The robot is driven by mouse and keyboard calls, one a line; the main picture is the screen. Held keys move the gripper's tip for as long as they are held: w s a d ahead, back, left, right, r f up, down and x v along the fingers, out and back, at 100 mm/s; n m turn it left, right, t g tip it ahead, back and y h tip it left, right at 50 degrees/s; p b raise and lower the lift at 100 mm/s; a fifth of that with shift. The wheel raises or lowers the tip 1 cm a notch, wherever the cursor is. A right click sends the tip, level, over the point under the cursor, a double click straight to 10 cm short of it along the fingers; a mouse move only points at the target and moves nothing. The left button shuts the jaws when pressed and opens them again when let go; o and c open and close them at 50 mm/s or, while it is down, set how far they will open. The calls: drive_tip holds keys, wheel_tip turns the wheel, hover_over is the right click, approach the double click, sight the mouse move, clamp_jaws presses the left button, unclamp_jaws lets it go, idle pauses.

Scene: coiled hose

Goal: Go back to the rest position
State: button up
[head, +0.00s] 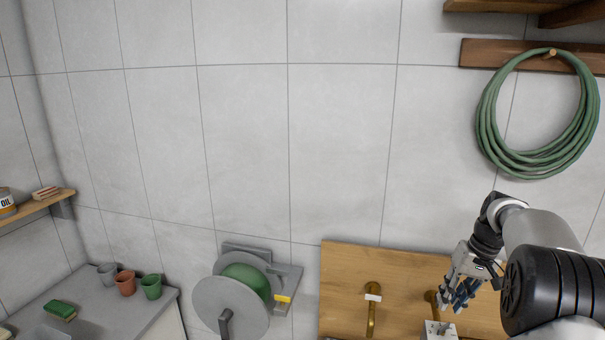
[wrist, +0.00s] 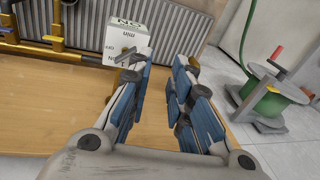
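The coiled green hose (head: 490,120) hangs on a peg on a brown wall board at the upper right of the head view. My gripper (head: 463,297) is at the lower right of the head view, in front of the wooden panel and below the hose, apart from it. In the wrist view my gripper (wrist: 157,105) shows its two blue-padded fingers spread apart with nothing between them. A white box with printed letters (wrist: 128,40) stands beyond the fingertips; it also shows in the head view (head: 440,330).
A hose reel with a grey disc (head: 228,308) and green drum is on the wall left of the wooden panel (head: 345,270). Brass pipes (head: 371,315) stand out from the panel. Several pots (head: 126,284) and a green brush (head: 60,311) sit on the left counter. The middle wall is clear.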

drive_tip(key=s+a+r+n+t+h+b, duration=0.15)
drive_tip(key=s+a+r+b, duration=0.25)
drive_tip(key=s+a+b, duration=0.85)
drive_tip(key=s+a+f+b, duration=0.1)
drive_tip(key=s+a+f, duration=0.2)
drive_tip(key=s, duration=0.4)
drive_tip(key=s+a+f+t+b, duration=0.1)
drive_tip(key=s+a+f, duration=0.2)
drive_tip(key=s+f, duration=0.2)
drive_tip(key=s+a+f+t+b, duration=0.1)
drive_tip(key=s+a+f, duration=0.2)
drive_tip(key=s, duration=0.6)
drive_tip(key=shift+s+a+f+h+b, duration=0.35)
drive_tip(key=shift+s+f+h+b, duration=0.1)
drive_tip(key=shift+f, duration=0.3)
